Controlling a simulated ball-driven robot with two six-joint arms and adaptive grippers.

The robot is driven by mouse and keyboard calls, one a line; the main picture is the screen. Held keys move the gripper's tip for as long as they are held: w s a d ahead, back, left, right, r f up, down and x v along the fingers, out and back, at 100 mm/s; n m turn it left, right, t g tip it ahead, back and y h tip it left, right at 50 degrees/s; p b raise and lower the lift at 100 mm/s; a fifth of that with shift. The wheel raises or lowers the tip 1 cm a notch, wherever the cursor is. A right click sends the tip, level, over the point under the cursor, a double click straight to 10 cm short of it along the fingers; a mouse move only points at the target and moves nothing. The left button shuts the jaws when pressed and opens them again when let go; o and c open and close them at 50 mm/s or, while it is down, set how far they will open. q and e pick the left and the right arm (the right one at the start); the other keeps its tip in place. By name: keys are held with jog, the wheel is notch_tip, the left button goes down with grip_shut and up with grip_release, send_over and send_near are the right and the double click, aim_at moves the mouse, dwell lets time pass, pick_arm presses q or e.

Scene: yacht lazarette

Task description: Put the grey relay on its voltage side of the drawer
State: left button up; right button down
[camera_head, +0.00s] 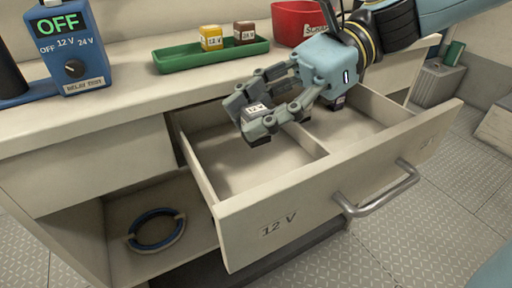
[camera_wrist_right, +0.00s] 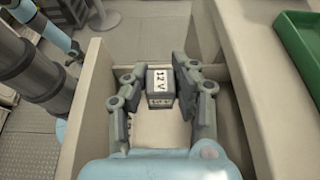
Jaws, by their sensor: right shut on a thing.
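The grey relay (camera_head: 256,110) has a white label; in the right wrist view its label reads 12 V (camera_wrist_right: 158,84). My right gripper (camera_head: 262,118) is shut on it, with a finger on each side. The relay is over the left compartment of the open drawer (camera_head: 250,206), whose front there is marked 12 V. In the right wrist view the gripper (camera_wrist_right: 160,92) reaches into the drawer. I cannot tell whether the relay touches the drawer floor.
A divider (camera_head: 312,146) splits the drawer; a dark relay (camera_head: 338,102) is in its right compartment, partly hidden. A green tray (camera_head: 205,60) holds a yellow relay (camera_head: 211,38) and a brown relay (camera_head: 244,32). A red bin (camera_head: 292,22) and blue relay tester (camera_head: 70,50) stand on the counter.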

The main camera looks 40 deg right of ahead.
aim_at(256, 141)
notch_tip(256, 141, down, 4)
jog(key=shift+f+b, duration=0.1)
jog(key=shift+b, duration=1.05)
jog(key=shift+f+b, duration=0.45)
jog(key=shift+f, duration=0.1)
notch_tip(256, 141, down, 3)
jog(key=shift+r+b, duration=0.2)
jog(key=shift+b, duration=0.85)
jog(key=shift+f+b, duration=0.3)
jog(key=shift+f, duration=0.05)
pick_arm(q)
jog(key=f, duration=0.1)
jog(key=w+a+f, duration=0.1)
jog(key=f, duration=0.1)
jog(key=w+a+f, duration=0.1)
jog(key=f, duration=0.1)
jog(key=shift+w, duration=0.1)
pick_arm(e)
jog(key=shift+r, duration=0.15)
pick_arm(q)
jog(key=shift+f, duration=0.1)
pick_arm(e)
jog(key=shift+f, duration=0.25)
pick_arm(q)
jog(key=shift+a, duration=0.1)
pick_arm(e)
jog(key=c, duration=1.1)
grip_release()
